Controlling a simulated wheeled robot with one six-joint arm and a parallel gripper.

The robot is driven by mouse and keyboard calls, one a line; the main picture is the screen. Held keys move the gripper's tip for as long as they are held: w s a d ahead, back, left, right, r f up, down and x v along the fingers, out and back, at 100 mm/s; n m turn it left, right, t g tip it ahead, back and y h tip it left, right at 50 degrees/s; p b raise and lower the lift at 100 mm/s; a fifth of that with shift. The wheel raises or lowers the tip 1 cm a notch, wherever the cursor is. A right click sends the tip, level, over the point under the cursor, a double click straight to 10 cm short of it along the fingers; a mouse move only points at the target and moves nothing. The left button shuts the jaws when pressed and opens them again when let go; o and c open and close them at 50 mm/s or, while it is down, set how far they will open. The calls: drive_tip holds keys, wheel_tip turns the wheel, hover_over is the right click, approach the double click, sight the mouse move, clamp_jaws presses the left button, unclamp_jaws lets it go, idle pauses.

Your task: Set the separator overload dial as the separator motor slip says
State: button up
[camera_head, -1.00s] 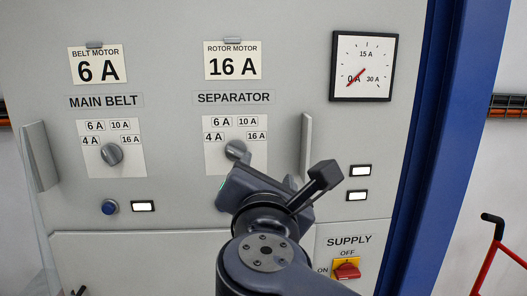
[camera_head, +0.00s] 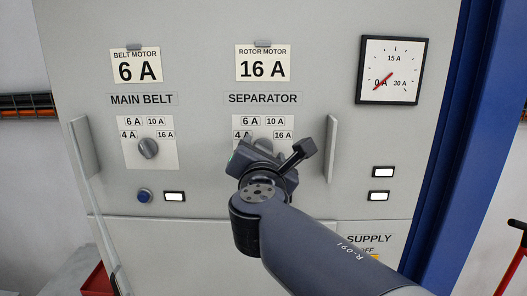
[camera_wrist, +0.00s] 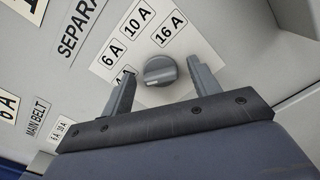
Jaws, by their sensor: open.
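The slip (camera_head: 263,63) above the SEPARATOR label (camera_head: 263,98) reads "ROTOR MOTOR 16 A". Below it, the separator scale plate (camera_head: 283,122) has 4 A, 6 A, 10 A and 16 A marks. In the head view my gripper (camera_head: 262,152) hides its dial. In the wrist view the grey separator dial (camera_wrist: 160,70) shows between the two fingers of my open gripper (camera_wrist: 160,76), one on each side and apart from it. The dial's pale mark lies low on its face, roughly on the 4 A side; its exact setting is hard to tell.
The main belt dial (camera_head: 148,148) sits left under a "BELT MOTOR 6 A" slip (camera_head: 136,66). A vertical handle (camera_head: 331,148) stands close right of the separator plate. A blue button (camera_head: 144,196), lit lamps and a gauge (camera_head: 390,70) near zero are on the panel.

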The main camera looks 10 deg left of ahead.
drive_tip(key=c, duration=1)
drive_tip(key=shift+f+b, duration=0.1)
drive_tip(key=shift+b, duration=0.25)
drive_tip(key=shift+f+m+b, duration=0.2)
drive_tip(key=shift+m+b, duration=5.1)
drive_tip(key=shift+m, duration=0.6)
drive_tip(key=shift+f+m+b, duration=0.15)
drive_tip(key=shift+m+b, duration=5.1)
drive_tip(key=shift+m, duration=0.65)
